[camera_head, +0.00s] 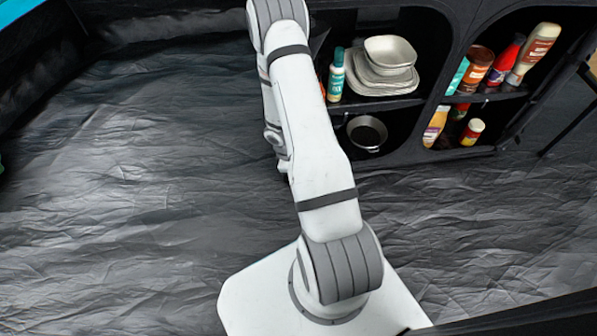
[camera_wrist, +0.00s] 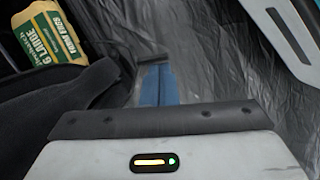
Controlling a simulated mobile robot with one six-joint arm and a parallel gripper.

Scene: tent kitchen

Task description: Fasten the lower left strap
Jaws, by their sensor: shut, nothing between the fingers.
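My gripper (camera_wrist: 157,86) shows in the wrist view as two blue fingers side by side, shut with nothing between them. The fingertips point down over the grey groundsheet, just right of the black fabric of the shelf unit (camera_wrist: 85,95). I cannot clearly make out the lower left strap in either view. A thin dark strip (camera_wrist: 122,62) lies just left of the fingertips; I cannot tell whether it is a strap. In the head view my arm reaches up to the left side of the black shelf unit (camera_head: 436,40), and my gripper is hidden there.
An egg carton (camera_wrist: 47,42) stands at upper left in the wrist view. In the head view, the shelves hold bowls and plates (camera_head: 388,60), a green bottle (camera_head: 336,78), a pan (camera_head: 367,132) and several sauce bottles (camera_head: 478,68). The wrinkled groundsheet (camera_head: 130,190) is clear at left.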

